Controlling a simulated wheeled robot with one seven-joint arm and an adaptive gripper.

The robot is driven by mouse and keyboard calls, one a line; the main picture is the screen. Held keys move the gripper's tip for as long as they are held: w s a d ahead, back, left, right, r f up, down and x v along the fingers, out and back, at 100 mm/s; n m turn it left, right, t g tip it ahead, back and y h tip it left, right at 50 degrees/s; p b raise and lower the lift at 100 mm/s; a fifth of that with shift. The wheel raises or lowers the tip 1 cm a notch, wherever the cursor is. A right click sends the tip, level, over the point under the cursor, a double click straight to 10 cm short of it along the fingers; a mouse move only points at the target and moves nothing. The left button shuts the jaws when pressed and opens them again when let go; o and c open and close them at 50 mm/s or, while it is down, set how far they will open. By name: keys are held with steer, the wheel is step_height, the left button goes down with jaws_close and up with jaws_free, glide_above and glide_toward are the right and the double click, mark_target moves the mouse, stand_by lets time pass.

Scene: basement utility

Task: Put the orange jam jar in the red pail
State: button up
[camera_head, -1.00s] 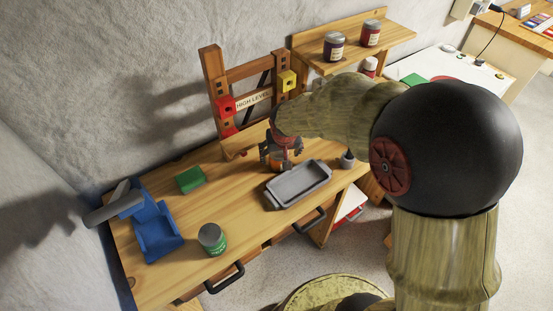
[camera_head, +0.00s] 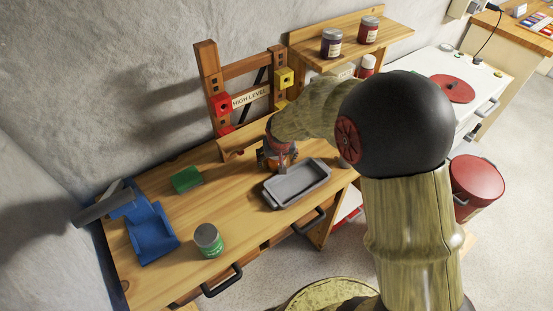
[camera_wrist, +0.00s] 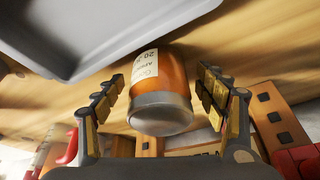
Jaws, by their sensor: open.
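The orange jam jar (camera_wrist: 165,75), with a grey lid and a pale label, lies between the spread fingers of my gripper (camera_wrist: 158,92) in the wrist view. My gripper is open around it, with a gap visible on both sides. In the head view my gripper (camera_head: 276,158) is over the wooden bench and partly hides the jar (camera_head: 283,160). The red pail (camera_head: 476,182) stands low on the right, beyond my arm, below the white stove; my arm is close to its left side.
A grey tray (camera_head: 297,183) sits right beside the jar. A green-labelled can (camera_head: 208,240), a green block (camera_head: 187,179) and a blue holder (camera_head: 152,232) are on the bench's left. A wooden rack (camera_head: 240,90) stands behind. Two jars stand on the shelf (camera_head: 385,40).

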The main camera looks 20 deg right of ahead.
steer(key=shift+c, duration=1.1)
steer(key=c, duration=1.6)
steer(key=shift+r, duration=0.15)
steer(key=shift+r, duration=0.55)
step_height(320, 180, up, 2)
steer(key=shift+r+p, duration=0.2)
steer(key=shift+p, duration=0.4)
steer(key=s+d+r+p, duration=0.1)
steer(key=s+d+r, duration=0.1)
steer(key=s+r, duration=0.1)
steer(key=s+d+r+p, duration=0.1)
steer(key=s+d+r, duration=0.1)
steer(key=s, duration=0.3)
steer(key=s+d+r+p, duration=0.1)
steer(key=s+r+p, duration=0.1)
steer(key=s+r, duration=0.2)
steer(key=shift+s+d+r, duration=0.1)
steer(key=shift+s+d, duration=0.3)
steer(key=shift+s, duration=0.05)
